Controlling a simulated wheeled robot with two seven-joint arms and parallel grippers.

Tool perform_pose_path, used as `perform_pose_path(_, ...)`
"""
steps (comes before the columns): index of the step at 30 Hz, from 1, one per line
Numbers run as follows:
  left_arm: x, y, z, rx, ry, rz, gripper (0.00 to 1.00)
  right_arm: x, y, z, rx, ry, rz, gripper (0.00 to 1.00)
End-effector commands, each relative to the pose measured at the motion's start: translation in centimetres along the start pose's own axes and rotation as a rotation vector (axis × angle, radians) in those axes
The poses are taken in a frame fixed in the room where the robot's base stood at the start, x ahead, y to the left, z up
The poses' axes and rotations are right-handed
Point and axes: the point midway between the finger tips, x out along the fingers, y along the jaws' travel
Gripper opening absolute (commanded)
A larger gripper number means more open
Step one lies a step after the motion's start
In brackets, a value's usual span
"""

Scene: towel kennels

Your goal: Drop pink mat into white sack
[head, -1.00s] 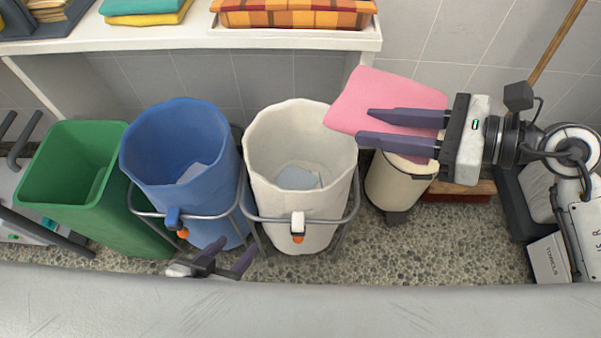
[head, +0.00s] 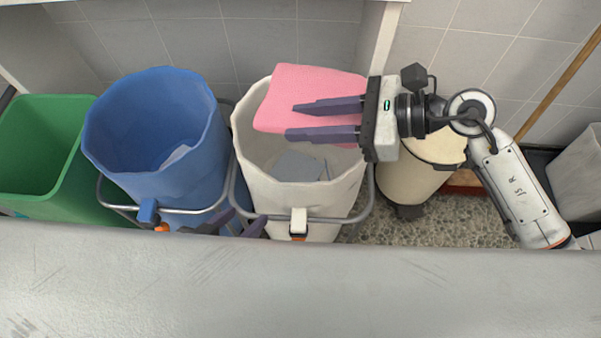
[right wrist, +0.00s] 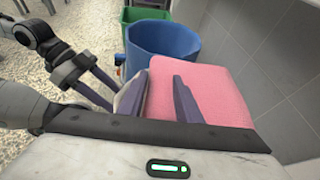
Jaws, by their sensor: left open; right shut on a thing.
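The pink mat (head: 309,84) is a folded pink cloth. My right gripper (head: 290,121) is shut on it and holds it over the open mouth of the white sack, toward its back. In the right wrist view the pink mat (right wrist: 205,92) lies at the fingers. The white sack (head: 262,172) hangs in a metal frame, with a greyish-blue cloth (head: 297,166) inside; the mat and gripper hide part of its rim. My left gripper (head: 238,224) is open and empty, low in front of the blue and white sacks, partly hidden by the grey edge.
A blue sack (head: 150,110) stands left of the white one, and a green bin (head: 35,150) further left. A cream bin (head: 415,180) stands at right. A grey surface (head: 300,290) crosses the front. A wooden broom handle (head: 560,85) leans at the right.

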Motion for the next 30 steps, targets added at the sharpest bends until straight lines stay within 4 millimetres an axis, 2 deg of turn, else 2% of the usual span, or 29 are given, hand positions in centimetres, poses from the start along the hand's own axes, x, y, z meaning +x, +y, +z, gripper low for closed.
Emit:
perform_pose_path(3,0.6,0.2,0.2,0.007,-0.015,0.011,0.5,0.3,0.0,-0.8,0.0,-0.002,-0.001,0.08)
perform_pose_path(13,0.7,0.3,0.2,0.01,-0.025,0.015,0.5,0.4,0.0,-0.9,0.0,-0.002,-0.001,0.08)
perform_pose_path(14,0.7,0.3,0.2,0.01,-0.025,0.015,0.5,0.4,0.0,-0.9,0.0,-0.002,-0.001,0.33)
perform_pose_path(18,0.7,0.3,0.2,0.01,-0.025,0.015,0.5,0.4,0.0,-0.9,0.0,-0.002,-0.001,0.53)
perform_pose_path(26,0.7,0.3,0.1,0.01,-0.024,0.015,0.5,0.3,0.0,-1.0,0.001,0.0,-0.001,0.53)
perform_pose_path(30,0.6,0.3,-0.1,0.01,-0.021,0.014,0.5,-0.8,-0.1,-1.0,0.002,0.001,-0.002,0.53)
